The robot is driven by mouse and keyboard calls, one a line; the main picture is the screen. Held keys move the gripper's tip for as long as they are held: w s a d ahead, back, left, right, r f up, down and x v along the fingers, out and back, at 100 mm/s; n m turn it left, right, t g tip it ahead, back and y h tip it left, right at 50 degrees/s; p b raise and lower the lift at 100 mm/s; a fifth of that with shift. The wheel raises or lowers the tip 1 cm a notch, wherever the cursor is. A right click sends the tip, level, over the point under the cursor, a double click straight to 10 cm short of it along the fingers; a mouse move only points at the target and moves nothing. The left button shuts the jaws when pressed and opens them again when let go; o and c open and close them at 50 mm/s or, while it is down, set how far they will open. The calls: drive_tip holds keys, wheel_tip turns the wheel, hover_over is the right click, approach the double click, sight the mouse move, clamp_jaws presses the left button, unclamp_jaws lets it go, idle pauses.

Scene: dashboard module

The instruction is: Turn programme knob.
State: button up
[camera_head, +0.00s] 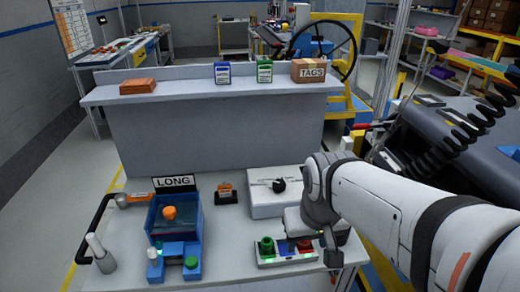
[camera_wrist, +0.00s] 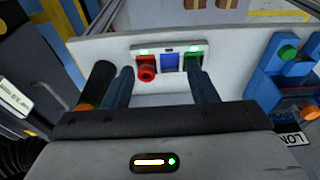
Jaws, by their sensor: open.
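A black knob (camera_head: 279,185) sits on a pale box (camera_head: 262,206) at the back of the near table. An orange knob (camera_head: 169,213) sits on a blue unit (camera_head: 181,229) below a LONG sign (camera_head: 174,182). No label shows which one is the programme knob. My gripper (camera_head: 306,222) is in front of the pale box, over the right part of the table; its fingers are mostly hidden in the head view. In the wrist view my gripper (camera_wrist: 161,70) is open and empty, its two fingers apart. A button strip (camera_wrist: 168,50) with red and green buttons shows beyond them.
The button strip (camera_head: 285,255) lies at the table's front edge, close to my gripper. A pale upright cylinder (camera_head: 100,255) stands front left. An orange piece on a black base (camera_head: 226,194) stands between the units. A raised shelf (camera_head: 192,88) is behind.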

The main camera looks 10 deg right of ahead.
drive_tip(key=shift+o, duration=0.6)
drive_tip(key=w+r+n+g, duration=0.1)
drive_tip(key=w+r, duration=0.2)
drive_tip(key=w, duration=1)
drive_tip(key=shift+w, duration=0.4)
drive_tip(key=n+g, duration=0.1)
drive_tip(key=n, duration=0.1)
hover_over(279, 183)
wheel_tip(279, 183, down, 2)
drive_tip(key=shift+f+p, duration=0.1)
drive_tip(key=shift+p, duration=0.2)
drive_tip(key=shift+f, duration=0.2)
wheel_tip(279, 183, down, 7)
drive_tip(key=shift+f, duration=0.15)
drive_tip(key=c, duration=1)
